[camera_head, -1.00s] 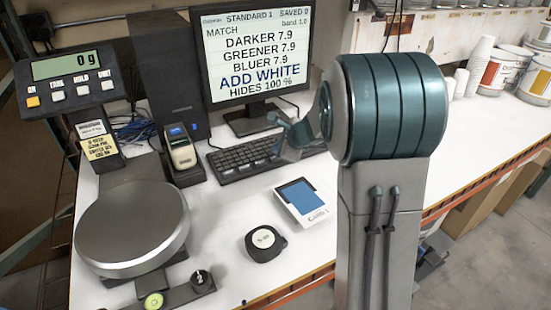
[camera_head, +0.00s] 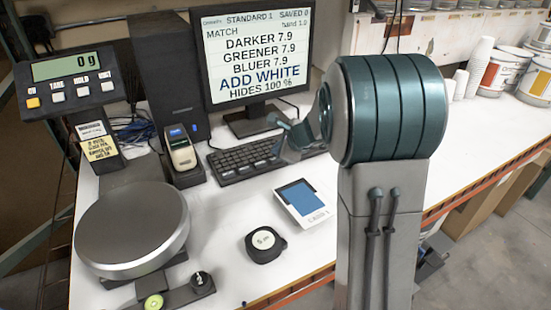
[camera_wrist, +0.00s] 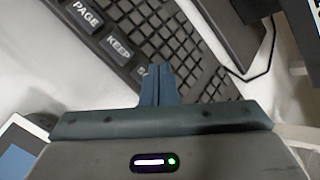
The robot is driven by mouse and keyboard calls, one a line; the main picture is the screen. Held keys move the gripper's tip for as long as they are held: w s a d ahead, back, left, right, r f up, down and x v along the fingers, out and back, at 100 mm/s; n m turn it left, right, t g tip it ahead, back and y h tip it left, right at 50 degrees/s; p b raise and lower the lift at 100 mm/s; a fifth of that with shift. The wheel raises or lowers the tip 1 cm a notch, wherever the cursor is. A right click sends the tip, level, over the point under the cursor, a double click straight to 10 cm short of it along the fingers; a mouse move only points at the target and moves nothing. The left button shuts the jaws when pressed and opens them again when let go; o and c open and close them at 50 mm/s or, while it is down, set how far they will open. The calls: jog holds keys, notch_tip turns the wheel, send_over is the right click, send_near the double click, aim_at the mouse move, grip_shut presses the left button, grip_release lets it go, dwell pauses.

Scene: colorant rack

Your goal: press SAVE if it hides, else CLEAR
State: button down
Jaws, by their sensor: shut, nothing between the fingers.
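The monitor (camera_head: 255,60) reads MATCH, DARKER 7.9, GREENER 7.9, BLUER 7.9, ADD WHITE and HIDES 100 %, with SAVED 0 at its top. The black keyboard (camera_head: 245,160) lies in front of it. In the wrist view the keyboard (camera_wrist: 160,35) has large keys reading PAGE (camera_wrist: 87,15) and KEEP (camera_wrist: 118,47); a further label beside them is mostly covered by my fingers. No key reading SAVE or CLEAR can be made out. My gripper (camera_wrist: 156,72) is shut and empty, its fingertips over the keyboard near that covered key. I cannot tell if they touch it. In the head view my arm hides the keyboard's right end.
A card with a blue patch (camera_head: 301,197) and a round black puck (camera_head: 264,243) lie in front of the keyboard. A handheld device (camera_head: 181,153) stands left of it. A scale (camera_head: 130,225) with a 0 g display (camera_head: 66,67) is at left. White cups (camera_head: 481,55) and tubs stand at right.

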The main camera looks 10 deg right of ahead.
aim_at(278, 163)
dwell(0.7)
jog(key=shift+f+b, duration=0.45)
jog(key=shift+b, duration=0.1)
jog(key=shift+f+b, duration=0.35)
dwell(0.4)
jog(key=shift+r, duration=0.1)
jog(key=shift+r+p, duration=0.65)
jog(key=shift+r, duration=0.05)
notch_tip(278, 163, up, 5)
jog(key=p, duration=0.4)
dwell(0.3)
dwell(0.6)
